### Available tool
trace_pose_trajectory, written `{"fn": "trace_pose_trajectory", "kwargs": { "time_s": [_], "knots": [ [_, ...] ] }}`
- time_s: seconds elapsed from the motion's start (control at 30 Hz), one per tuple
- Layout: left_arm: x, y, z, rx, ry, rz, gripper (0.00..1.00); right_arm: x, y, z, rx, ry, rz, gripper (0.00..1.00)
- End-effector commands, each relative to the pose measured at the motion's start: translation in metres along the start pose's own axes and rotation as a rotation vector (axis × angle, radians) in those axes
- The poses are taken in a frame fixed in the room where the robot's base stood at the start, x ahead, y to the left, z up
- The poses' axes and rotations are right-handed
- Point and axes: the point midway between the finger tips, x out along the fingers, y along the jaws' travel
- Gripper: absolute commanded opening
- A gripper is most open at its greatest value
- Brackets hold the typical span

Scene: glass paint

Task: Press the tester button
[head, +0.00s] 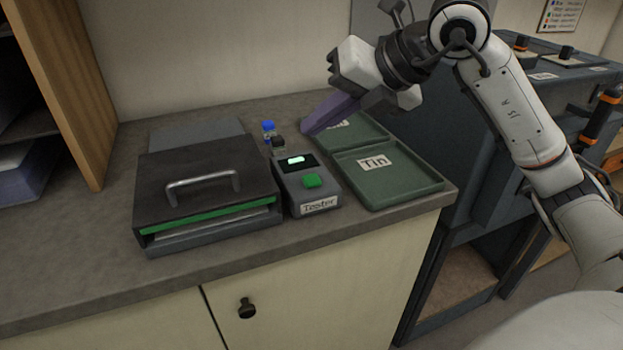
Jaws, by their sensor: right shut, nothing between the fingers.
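The tester (292,190) is a grey box with a white "Tester" label on its front. It stands on the counter, and its small screen (295,161) is lit pale green. Its green button (312,181) sits on the top near the label, and nothing covers it. My right gripper (310,129) is shut and empty. Its purplish fingers point down and left, above and behind the tester's right side, apart from the button. My left gripper is not in view.
A dark press-like box (200,194) with a metal handle stands close left of the tester. Small bottles (268,127), one blue-capped, are behind it. Green trays lie to the right, the front one (388,182) labelled "Tin". A wooden shelf unit (70,80) is at the left.

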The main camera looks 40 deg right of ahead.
Motion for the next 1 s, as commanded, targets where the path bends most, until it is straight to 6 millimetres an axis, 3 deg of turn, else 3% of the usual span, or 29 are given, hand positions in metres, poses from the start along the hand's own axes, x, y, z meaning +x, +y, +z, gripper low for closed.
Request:
{"fn": "trace_pose_trajectory", "kwargs": {
  "time_s": [0.1, 0.43, 1.0],
  "knots": [
    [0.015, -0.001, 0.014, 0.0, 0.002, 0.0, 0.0, 0.018, -0.013, -0.013, -0.001, 0.001, 0.0, 0.0],
    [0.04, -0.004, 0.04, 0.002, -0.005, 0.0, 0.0, 0.044, -0.032, -0.032, -0.001, 0.0, 0.0, 0.0],
    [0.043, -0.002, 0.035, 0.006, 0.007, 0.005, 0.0, 0.048, -0.035, -0.035, 0.0, 0.001, 0.0, 0.0]
  ]
}}
